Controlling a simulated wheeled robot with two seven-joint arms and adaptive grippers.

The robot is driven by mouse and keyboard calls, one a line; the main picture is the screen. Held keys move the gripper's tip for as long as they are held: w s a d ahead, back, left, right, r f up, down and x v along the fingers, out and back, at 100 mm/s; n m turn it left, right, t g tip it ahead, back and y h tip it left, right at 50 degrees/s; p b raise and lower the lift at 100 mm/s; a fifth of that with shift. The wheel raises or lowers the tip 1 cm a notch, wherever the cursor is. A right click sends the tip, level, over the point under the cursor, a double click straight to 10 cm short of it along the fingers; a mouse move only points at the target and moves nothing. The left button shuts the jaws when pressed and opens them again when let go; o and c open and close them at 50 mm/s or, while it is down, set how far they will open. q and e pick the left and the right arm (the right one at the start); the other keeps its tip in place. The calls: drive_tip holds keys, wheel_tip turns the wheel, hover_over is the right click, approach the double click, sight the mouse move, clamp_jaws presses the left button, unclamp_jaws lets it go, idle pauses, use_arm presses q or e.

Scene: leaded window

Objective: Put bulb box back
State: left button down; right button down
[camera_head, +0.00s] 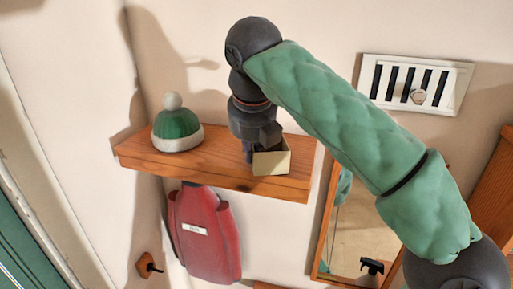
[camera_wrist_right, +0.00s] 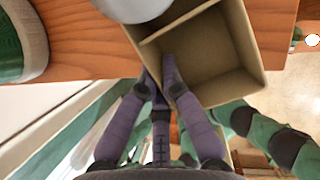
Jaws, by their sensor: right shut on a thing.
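The bulb box (camera_head: 271,163) is a small beige open box at the right half of the wooden wall shelf (camera_head: 222,162). In the right wrist view the box (camera_wrist_right: 233,50) shows an inner divider, and a pale round thing (camera_wrist_right: 133,6), perhaps a bulb, overlaps its upper left part. My right gripper (camera_head: 250,152) reaches down from above and is shut on a wall of the box, one finger (camera_wrist_right: 170,68) inside it. The box overlaps the shelf's front edge; I cannot tell whether it rests on the board. My left gripper is not in view.
A green knitted hat (camera_head: 177,128) with white brim and pompom stands at the shelf's left end. A red bag (camera_head: 207,235) hangs below. A wood-framed mirror (camera_head: 352,230) is right of the shelf, under a wall vent (camera_head: 440,86). The shelf between hat and gripper is clear.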

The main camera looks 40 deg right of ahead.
drive_tip(key=shift+d+f, duration=0.1)
drive_tip(key=shift+d, duration=0.15)
drive_tip(key=c, duration=1.8)
unclamp_jaws()
drive_tip(key=shift+d+f, duration=0.1)
drive_tip(key=shift+d, duration=0.1)
drive_tip(key=o, duration=0.5)
drive_tip(key=shift+d, duration=0.2)
drive_tip(key=shift+c, duration=0.2)
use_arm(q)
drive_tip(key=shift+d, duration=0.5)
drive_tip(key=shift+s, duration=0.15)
use_arm(e)
drive_tip(key=shift+s, duration=0.1)
drive_tip(key=shift+a, duration=0.1)
drive_tip(key=shift+a+r, duration=0.1)
drive_tip(key=shift+r, duration=0.2)
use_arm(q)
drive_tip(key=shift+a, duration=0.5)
use_arm(e)
drive_tip(key=v, duration=0.7)
drive_tip(key=shift+s+d, duration=0.15)
drive_tip(key=shift+d, duration=0.1)
